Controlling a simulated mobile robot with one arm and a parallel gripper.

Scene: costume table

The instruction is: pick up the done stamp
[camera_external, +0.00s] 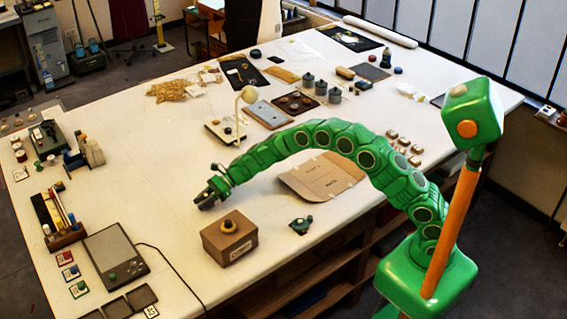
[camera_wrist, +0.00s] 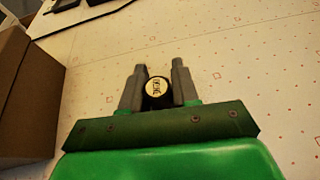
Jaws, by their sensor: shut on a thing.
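The done stamp (camera_wrist: 156,89) is a small dark round piece with a pale lettered disc on top. The lettering is small and blurred but looks like "DONE". My gripper (camera_wrist: 160,70) has its two grey fingers closed on it, one on each side, over the white tabletop. In the external view my gripper (camera_external: 211,194) is low over the table, behind and left of the brown box, and the stamp cannot be made out there. I cannot tell whether the stamp touches the table.
A brown labelled box (camera_external: 230,240) stands close by and fills the left edge of the wrist view (camera_wrist: 28,95). A flat cardboard piece (camera_external: 322,178) lies under my arm. A grey tablet-like device (camera_external: 115,255) and small coloured stamps (camera_external: 70,271) lie front left. The table left of my gripper is clear.

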